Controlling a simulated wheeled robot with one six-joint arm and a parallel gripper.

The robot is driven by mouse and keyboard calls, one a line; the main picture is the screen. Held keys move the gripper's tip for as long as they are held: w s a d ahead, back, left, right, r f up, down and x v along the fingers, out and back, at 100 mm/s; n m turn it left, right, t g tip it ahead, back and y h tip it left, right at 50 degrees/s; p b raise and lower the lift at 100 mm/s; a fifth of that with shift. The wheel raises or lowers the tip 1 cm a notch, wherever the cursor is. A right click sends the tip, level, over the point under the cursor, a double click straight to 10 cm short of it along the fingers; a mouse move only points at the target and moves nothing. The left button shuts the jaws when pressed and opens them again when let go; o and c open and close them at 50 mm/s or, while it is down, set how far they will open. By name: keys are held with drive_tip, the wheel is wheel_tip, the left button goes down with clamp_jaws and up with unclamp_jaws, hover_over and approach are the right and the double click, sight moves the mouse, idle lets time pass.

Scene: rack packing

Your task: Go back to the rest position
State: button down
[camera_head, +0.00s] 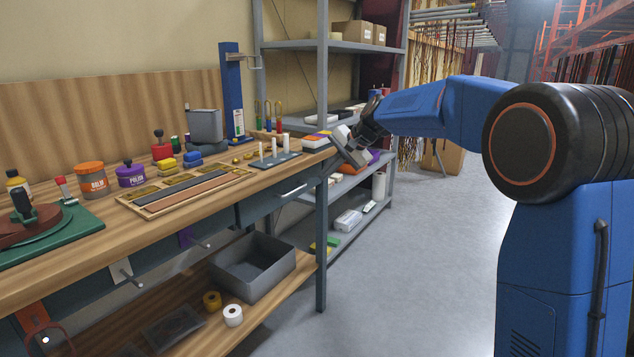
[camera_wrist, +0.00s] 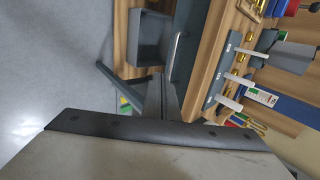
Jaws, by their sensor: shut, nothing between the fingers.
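My gripper (camera_head: 348,150) is off the right end of the wooden workbench (camera_head: 200,233), in front of the grey shelf rack. It hangs at the end of my blue arm, which reaches in from the right. In the wrist view my gripper (camera_wrist: 162,98) shows as narrow dark fingers close together, with nothing seen between them. A wide grey plate fills the bottom of that view and hides part of the scene. The fingers look apart from the bench, though the exact gap is hard to tell.
A grey rack (camera_head: 363,47) with boxes stands behind my gripper. A board with white pegs (camera_head: 268,160) lies near the bench's right end. A grey open bin (camera_head: 253,267) sits on the lower shelf. The grey floor (camera_head: 425,260) right of the bench is clear.

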drive_tip(key=s+d+r+n+h, duration=0.1)
drive_tip(key=s+d, duration=0.3)
drive_tip(key=s, duration=0.3)
drive_tip(key=s+d+r+n+h, duration=0.1)
drive_tip(key=s+d, duration=0.3)
drive_tip(key=s, duration=0.4)
drive_tip(key=s+d+f+n+h, duration=0.1)
drive_tip(key=s+d+f, duration=0.4)
drive_tip(key=s, duration=0.7)
drive_tip(key=s+d+f+n+h, duration=0.2)
drive_tip(key=s+d+f, duration=0.3)
drive_tip(key=s, duration=0.8)
drive_tip(key=s+d+f+n+h, duration=0.1)
drive_tip(key=s+d+f, duration=0.3)
drive_tip(key=s, duration=0.8)
drive_tip(key=shift+s+d+f+n+h, duration=0.15)
drive_tip(key=shift+d+f+n+h, duration=0.3)
drive_tip(key=shift+f, duration=0.5)
